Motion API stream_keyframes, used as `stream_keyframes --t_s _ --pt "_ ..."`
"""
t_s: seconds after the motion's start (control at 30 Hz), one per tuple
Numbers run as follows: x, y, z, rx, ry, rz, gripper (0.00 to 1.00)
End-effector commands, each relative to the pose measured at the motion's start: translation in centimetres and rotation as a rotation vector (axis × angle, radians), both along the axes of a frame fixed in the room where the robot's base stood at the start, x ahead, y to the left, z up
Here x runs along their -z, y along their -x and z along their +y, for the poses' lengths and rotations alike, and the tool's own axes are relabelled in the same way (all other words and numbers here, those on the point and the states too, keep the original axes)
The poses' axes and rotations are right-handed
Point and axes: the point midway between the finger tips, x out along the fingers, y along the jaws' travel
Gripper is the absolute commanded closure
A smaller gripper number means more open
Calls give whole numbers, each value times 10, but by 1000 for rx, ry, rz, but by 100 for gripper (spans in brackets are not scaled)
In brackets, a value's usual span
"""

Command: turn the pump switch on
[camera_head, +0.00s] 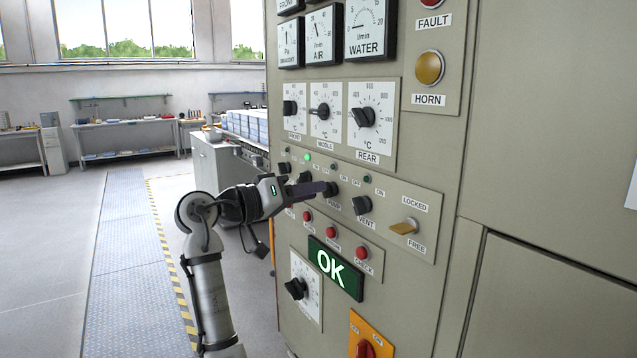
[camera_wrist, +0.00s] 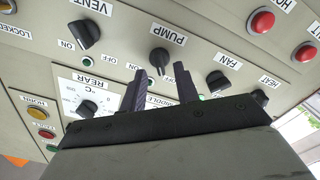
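The black PUMP knob (camera_wrist: 160,58) sits in the lower control row of the grey panel, its label upside down in the wrist view. In the head view the knob (camera_head: 331,188) is partly hidden by my fingertips. My gripper (camera_head: 322,188) is at the panel in front of it. In the wrist view my gripper (camera_wrist: 160,70) is open, with one dark finger on each side of the knob. The gap between the fingers looks empty apart from the knob beyond; I cannot tell whether they touch it. A small indicator lamp (camera_wrist: 151,81) shows between the fingers.
The VENT knob (camera_head: 362,205) and FAN knob (camera_wrist: 218,81) flank the pump knob closely. Red buttons (camera_head: 333,232) and a lit OK display (camera_head: 335,268) lie below. Temperature dials (camera_head: 371,122) are above. A green lamp (camera_head: 307,157) is lit up and left. The floor at left is open.

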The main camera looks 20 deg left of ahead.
Motion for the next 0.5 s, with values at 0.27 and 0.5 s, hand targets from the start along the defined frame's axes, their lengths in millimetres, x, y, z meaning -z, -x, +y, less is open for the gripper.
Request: stream_keyframes --t_s 0.27,0.5 --pt "-1 -19 -15 -1 1 -1 69" --pt "0 -20 -16 -1 1 -1 69"
